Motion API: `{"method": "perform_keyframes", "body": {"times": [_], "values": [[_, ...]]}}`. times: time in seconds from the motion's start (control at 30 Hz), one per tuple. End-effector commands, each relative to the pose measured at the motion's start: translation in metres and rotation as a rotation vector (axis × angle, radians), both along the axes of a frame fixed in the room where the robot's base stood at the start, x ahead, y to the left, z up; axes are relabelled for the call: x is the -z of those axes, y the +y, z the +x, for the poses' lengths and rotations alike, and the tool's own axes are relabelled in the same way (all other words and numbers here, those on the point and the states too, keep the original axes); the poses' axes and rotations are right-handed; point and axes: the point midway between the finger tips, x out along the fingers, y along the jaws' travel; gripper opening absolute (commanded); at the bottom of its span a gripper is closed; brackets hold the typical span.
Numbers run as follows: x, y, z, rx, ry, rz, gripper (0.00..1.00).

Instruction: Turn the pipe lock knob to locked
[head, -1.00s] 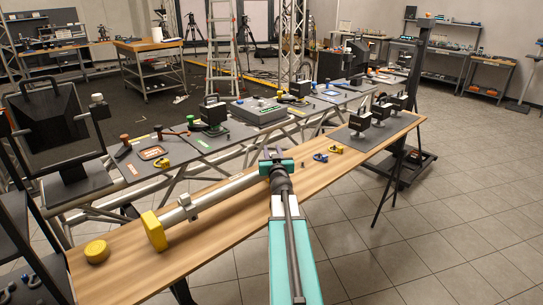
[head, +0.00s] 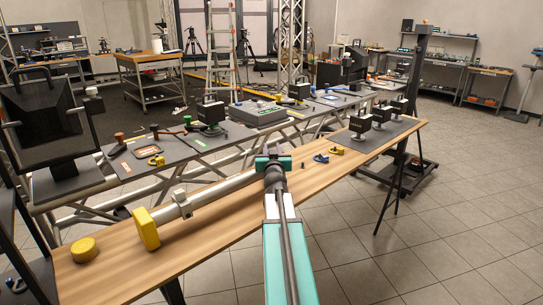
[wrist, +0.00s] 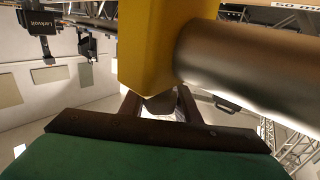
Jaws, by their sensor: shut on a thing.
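A silver pipe (head: 215,192) runs along the wooden table, with a yellow block (head: 146,230) at its near left end. My gripper (head: 274,152) is at the pipe's right end and hides that end in the head view. In the wrist view a yellow fitting (wrist: 155,45) stands against the pipe (wrist: 250,65). A dark knob (wrist: 160,102) sticks out below the fitting, and my gripper (wrist: 158,108) is shut on it, one finger on each side. I cannot tell from its shape whether the knob stands at locked.
A round yellow piece (head: 84,250) lies on the wooden table (head: 190,255) at the left. Small blue (head: 321,158) and yellow (head: 337,150) clamps lie right of my gripper. Black boxes (head: 359,124) stand on a grey mat further right. A second bench with tools runs behind.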

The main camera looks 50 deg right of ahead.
Motion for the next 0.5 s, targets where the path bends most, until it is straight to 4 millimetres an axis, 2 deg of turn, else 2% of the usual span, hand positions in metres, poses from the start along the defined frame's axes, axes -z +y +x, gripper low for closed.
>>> {"method": "perform_keyframes", "body": {"times": [0.5], "values": [[0.0066, -0.0040, 0.0001, 0.048, 0.002, 0.001, 0.07]]}}
